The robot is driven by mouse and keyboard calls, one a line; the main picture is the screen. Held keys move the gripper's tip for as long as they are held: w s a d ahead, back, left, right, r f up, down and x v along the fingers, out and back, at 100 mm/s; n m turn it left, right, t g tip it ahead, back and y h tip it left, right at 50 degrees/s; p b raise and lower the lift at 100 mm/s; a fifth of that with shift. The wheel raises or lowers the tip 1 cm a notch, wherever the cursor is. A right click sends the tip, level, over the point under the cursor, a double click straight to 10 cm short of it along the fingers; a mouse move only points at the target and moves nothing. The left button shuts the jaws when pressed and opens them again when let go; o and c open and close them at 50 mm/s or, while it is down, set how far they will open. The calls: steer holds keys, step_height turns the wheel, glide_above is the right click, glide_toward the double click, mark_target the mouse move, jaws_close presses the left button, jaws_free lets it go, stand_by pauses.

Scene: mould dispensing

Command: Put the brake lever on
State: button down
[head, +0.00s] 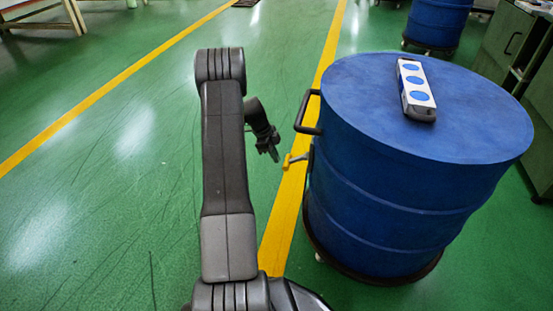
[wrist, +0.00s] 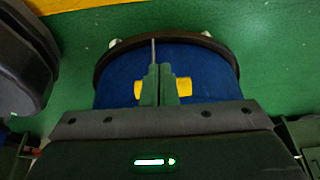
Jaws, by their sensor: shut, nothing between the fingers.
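My gripper (head: 274,156) is just left of the lever in the head view. In the wrist view my gripper (wrist: 161,72) has its fingers together with nothing between them. I cannot tell whether they touch the lever. A thin grey rod (wrist: 153,50) stands behind the fingers.
A black push handle (head: 305,112) juts from the drum close above the lever. A white box with blue dots (head: 414,85) lies on the drum lid. The drum stands on a dark round wheeled base (head: 385,281).

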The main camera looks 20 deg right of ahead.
steer(key=shift+b+x, duration=0.45)
steer(key=shift+x, duration=0.35)
steer(key=shift+a, duration=0.1)
